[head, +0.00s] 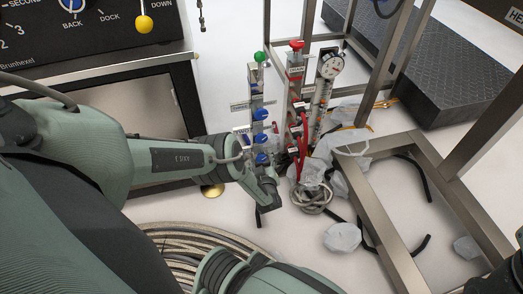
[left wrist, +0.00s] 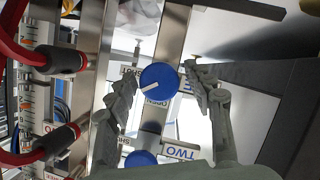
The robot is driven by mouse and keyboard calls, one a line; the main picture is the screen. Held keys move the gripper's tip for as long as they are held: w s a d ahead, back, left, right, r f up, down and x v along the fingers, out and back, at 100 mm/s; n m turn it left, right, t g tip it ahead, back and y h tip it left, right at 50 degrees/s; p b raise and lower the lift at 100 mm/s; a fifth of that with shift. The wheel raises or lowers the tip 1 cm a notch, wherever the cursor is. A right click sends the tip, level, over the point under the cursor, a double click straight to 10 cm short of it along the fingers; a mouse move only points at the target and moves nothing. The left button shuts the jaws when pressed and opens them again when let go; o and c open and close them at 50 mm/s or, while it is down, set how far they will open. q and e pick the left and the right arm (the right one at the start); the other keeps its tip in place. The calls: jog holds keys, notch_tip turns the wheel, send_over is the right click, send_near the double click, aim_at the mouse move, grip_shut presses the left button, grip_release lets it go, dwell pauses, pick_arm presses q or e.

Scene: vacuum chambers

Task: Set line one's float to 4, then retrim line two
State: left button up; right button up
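A round blue knob with a white pointer (left wrist: 159,80) sits on a metal post in the left wrist view, beside OPEN and SHUT labels. My left gripper (left wrist: 160,72) has its fingers apart, one on each side of this knob; contact is unclear. A second blue knob (left wrist: 141,159) is partly cut off below, near a TWO label (left wrist: 180,151). In the head view the post carries several blue knobs (head: 261,138), and my left gripper (head: 267,197) is at its lower part. Graduated strips (left wrist: 27,95) show at left; no float reading is legible. My right gripper is not visible.
A red-topped post (head: 296,46) with red hoses and a round dial gauge (head: 330,65) stand right of the knob post. A metal frame (head: 380,215) is at right. Clear bags (head: 342,237) and coiled hose (head: 175,240) lie on the floor.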

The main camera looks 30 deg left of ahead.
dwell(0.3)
pick_arm(q)
jog(key=v, duration=1.2)
jog(key=shift+d, duration=0.1)
